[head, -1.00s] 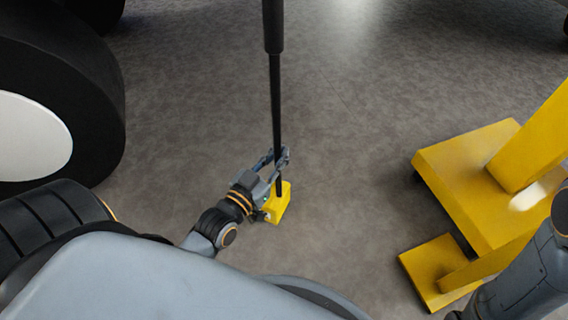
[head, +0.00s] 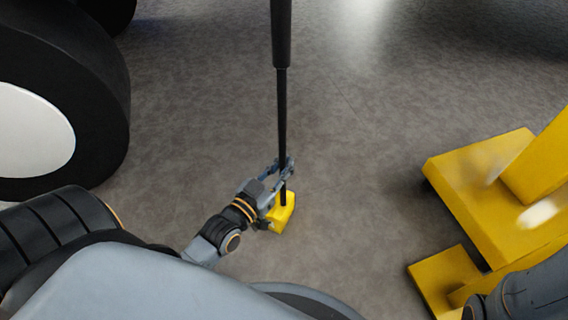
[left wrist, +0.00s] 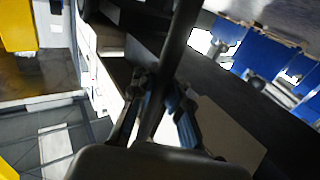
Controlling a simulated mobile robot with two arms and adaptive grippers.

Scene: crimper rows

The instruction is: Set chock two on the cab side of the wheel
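A yellow chock (head: 284,212) with a long upright black handle (head: 281,110) is right of the black wheel (head: 105,110) with a white hub, with clear floor between them. My left gripper (head: 284,172) is around the handle's lower part, just above the chock. In the left wrist view the dark handle (left wrist: 178,50) runs between the two fingers (left wrist: 158,105), which look closed on it. I cannot tell whether the chock touches the floor. My right gripper is not in view; only part of my right arm shows at lower right.
A yellow stand (head: 475,190) with a slanted post and low base is at the right. Another dark tyre (head: 112,12) shows at the top left.

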